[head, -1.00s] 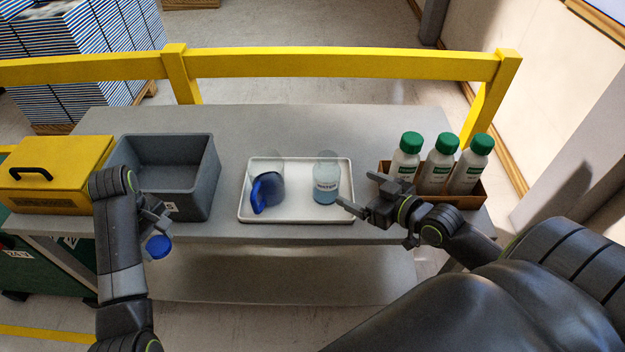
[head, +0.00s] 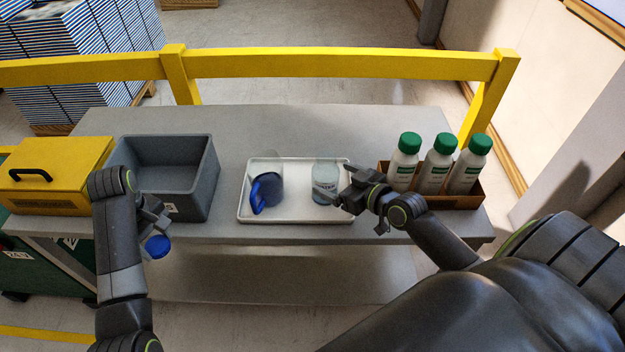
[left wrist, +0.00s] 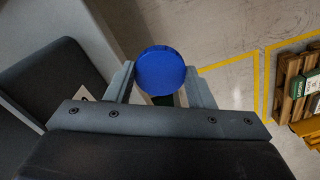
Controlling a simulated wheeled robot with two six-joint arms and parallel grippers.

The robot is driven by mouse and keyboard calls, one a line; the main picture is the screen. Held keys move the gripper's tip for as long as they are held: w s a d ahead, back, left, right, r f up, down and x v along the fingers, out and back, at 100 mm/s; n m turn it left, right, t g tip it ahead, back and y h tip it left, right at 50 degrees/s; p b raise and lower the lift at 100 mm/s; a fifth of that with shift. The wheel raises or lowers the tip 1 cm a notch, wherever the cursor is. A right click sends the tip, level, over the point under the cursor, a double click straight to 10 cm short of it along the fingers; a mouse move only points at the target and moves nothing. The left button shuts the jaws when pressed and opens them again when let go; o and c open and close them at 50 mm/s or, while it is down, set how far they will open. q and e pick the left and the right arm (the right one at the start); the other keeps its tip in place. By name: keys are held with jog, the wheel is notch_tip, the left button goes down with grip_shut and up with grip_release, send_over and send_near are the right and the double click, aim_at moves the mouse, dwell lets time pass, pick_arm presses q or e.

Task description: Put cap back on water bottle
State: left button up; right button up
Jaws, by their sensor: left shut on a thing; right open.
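The water bottle (head: 325,178) is a clear, labelled bottle standing upright on the right part of a white tray (head: 290,213). My right gripper (head: 345,190) is open right beside the bottle, its fingers overlapping the bottle's right side in view; I cannot tell whether they touch it. The blue cap (head: 157,247) is held in my left gripper (head: 152,226), in front of the grey bin and off the table's front edge. In the left wrist view the round cap (left wrist: 160,70) sits between the two fingers of the left gripper (left wrist: 161,82).
A clear container with a blue part (head: 266,188) is on the tray's left. A grey bin (head: 190,205) and a yellow box (head: 55,170) stand at left. Several green-capped white bottles (head: 433,172) stand in a brown box at right. A yellow rail (head: 330,64) runs behind the table.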

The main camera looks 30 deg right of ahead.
jog(key=shift+p+x, duration=0.4)
jog(key=shift+x, duration=1.95)
jog(key=shift+d, duration=0.1)
jog(key=c, duration=1.1)
